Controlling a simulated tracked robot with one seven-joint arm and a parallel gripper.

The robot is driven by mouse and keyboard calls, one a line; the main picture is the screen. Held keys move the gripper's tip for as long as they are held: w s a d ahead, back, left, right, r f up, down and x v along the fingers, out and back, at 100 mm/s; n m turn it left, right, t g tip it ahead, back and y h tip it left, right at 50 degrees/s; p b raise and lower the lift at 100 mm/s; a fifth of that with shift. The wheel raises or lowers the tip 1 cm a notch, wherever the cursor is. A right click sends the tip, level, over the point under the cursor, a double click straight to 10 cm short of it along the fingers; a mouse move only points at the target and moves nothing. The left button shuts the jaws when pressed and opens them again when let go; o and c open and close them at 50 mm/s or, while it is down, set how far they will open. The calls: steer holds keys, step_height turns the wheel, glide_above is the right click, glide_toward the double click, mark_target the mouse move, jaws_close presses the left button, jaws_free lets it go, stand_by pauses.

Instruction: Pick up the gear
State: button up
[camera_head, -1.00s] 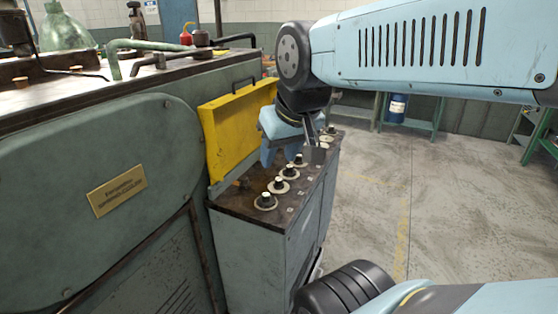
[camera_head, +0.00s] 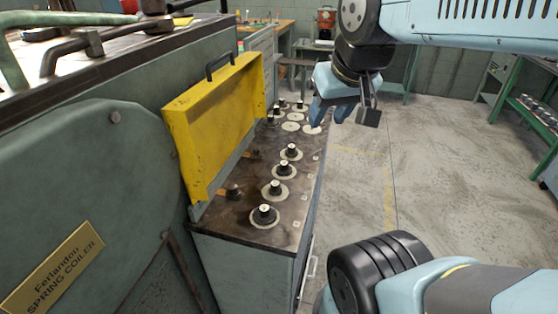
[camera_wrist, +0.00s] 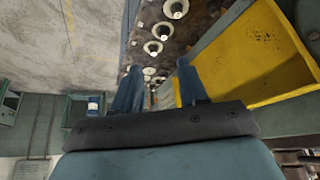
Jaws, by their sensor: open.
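Several pale round discs sit on the dark top of a cabinet under an open yellow cover. Some have black knob-like posts in their centres, such as the near one (camera_head: 265,216); flat discs (camera_head: 291,126) lie farther back. They may be gears, but I cannot make out teeth or tell which is the task's gear. My gripper (camera_head: 332,112) is open and empty, above and near the cabinet's far right edge. In the wrist view my two blue fingers (camera_wrist: 158,72) are spread apart, with discs on posts (camera_wrist: 153,47) beyond them.
The yellow cover (camera_head: 215,125) stands up along the cabinet's left side; it also shows in the wrist view (camera_wrist: 262,55). The green machine body (camera_head: 75,170) fills the left. Clear concrete floor (camera_head: 420,180) lies to the right. Green shelving (camera_head: 535,115) stands at the far right.

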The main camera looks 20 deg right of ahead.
steer(key=shift+o, duration=1.3)
steer(key=shift+w, duration=0.15)
steer(key=o, duration=0.5)
steer(key=shift+n+g+y, duration=0.3)
steer(key=shift+g, duration=0.3)
steer(key=w, duration=0.4)
steer(key=w+f, duration=0.1)
steer(key=shift+w+d, duration=0.2)
steer(key=shift+w, duration=0.2)
steer(key=shift+c, duration=0.2)
steer(key=n+g, duration=0.2)
steer(key=g, duration=0.2)
glide_above(285, 163)
steer(key=f, duration=2.3)
steer(key=shift+w+d+f, duration=0.15)
steer(key=shift+w+d, duration=0.05)
steer(key=shift+s+a+f, duration=0.1)
steer(key=shift+a+f, duration=0.05)
steer(key=shift+f, duration=1.35)
steer(key=shift+a+f, duration=0.1)
steer(key=shift+f, duration=1.35)
